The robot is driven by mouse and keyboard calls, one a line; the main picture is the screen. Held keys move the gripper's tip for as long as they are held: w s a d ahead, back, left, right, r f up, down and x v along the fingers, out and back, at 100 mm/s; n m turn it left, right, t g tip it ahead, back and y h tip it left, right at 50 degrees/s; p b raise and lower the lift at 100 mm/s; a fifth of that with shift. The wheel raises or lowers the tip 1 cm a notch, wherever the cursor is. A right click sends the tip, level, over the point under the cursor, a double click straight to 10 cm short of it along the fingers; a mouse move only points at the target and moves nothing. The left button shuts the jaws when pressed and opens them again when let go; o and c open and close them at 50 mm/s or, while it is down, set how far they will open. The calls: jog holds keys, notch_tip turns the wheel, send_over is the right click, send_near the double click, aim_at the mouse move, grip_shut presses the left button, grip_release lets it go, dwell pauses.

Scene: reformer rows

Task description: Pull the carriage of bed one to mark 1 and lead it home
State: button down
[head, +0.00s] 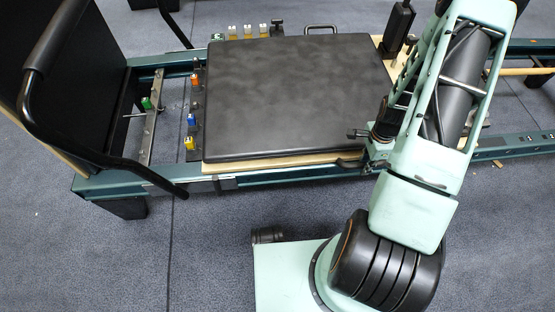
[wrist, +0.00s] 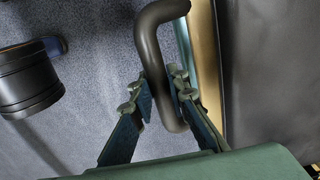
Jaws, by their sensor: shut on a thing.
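The carriage (head: 295,95) of the near bed is a black padded slab on a pale wooden base, seated on teal rails in the head view. A dark bent handle (wrist: 152,50) sticks out from its near side. In the wrist view, my gripper (wrist: 160,85) has one finger on each side of the handle bar and is shut on it. In the head view my arm covers most of the gripper and the carriage's near right corner. I cannot make out a mark labelled 1.
A black footbar (head: 52,85) and upright board stand at the left end. Coloured spring knobs, such as the blue one (head: 191,118), sit left of the carriage. A teal rail (head: 270,173) runs along the near side. Grey floor (head: 210,225) is open in front.

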aim_at(343, 167)
jog(key=d, duration=0.8)
jog(key=shift+d+b, duration=0.15)
jog(key=shift+b, duration=0.15)
dwell(0.6)
dwell(1.0)
jog(key=shift+s+a, duration=0.2)
jog(key=shift+a, duration=7.7)
jog(key=c, duration=1.8)
grip_release()
jog(key=shift+r, duration=0.1)
notch_tip(343, 167, up, 9)
jog(key=p, duration=0.7)
